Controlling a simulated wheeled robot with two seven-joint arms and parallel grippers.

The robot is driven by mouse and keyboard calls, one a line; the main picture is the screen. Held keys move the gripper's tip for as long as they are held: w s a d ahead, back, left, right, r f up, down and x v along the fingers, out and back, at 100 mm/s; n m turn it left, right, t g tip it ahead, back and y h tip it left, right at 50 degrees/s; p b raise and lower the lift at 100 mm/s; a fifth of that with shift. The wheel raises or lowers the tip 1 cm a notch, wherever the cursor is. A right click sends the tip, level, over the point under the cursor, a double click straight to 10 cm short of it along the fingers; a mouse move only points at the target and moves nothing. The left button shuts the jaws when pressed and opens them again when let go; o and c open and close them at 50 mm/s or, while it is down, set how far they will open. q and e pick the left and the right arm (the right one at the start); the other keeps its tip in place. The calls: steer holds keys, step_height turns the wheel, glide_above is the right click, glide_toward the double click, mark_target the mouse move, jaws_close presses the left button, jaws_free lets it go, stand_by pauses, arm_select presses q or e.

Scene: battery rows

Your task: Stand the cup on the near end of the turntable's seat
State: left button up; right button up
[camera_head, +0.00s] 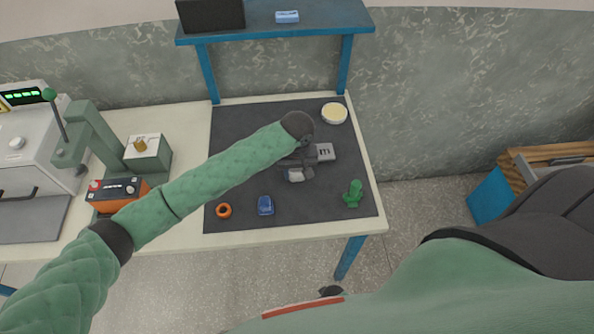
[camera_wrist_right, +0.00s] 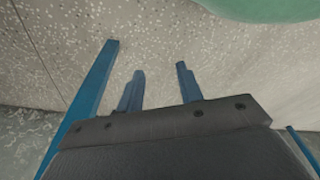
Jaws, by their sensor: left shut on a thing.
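My left gripper (camera_head: 297,166) is over the middle of the dark mat, shut on a small pale grey thing (camera_head: 296,175). I take this to be the cup, but the gripper partly hides it and its tilt is unclear. A grey block with dark marks (camera_head: 325,152) lies just right of the gripper; I cannot tell whether it is part of the turntable. I cannot pick out the turntable's seat for sure. My right gripper (camera_wrist_right: 159,70) shows in the right wrist view with its fingers apart and nothing between them, over the floor.
On the mat (camera_head: 235,140) are a cream-filled bowl (camera_head: 334,113), an orange ring (camera_head: 223,211), a blue object (camera_head: 265,206) and a green cactus-shaped object (camera_head: 353,193). A green press (camera_head: 95,135) and an orange-black battery (camera_head: 117,193) stand left. A raised shelf (camera_head: 330,17) spans the back.

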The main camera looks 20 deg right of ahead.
arm_select(q)
steer(key=o, duration=1)
steer(key=shift+f, duration=0.1)
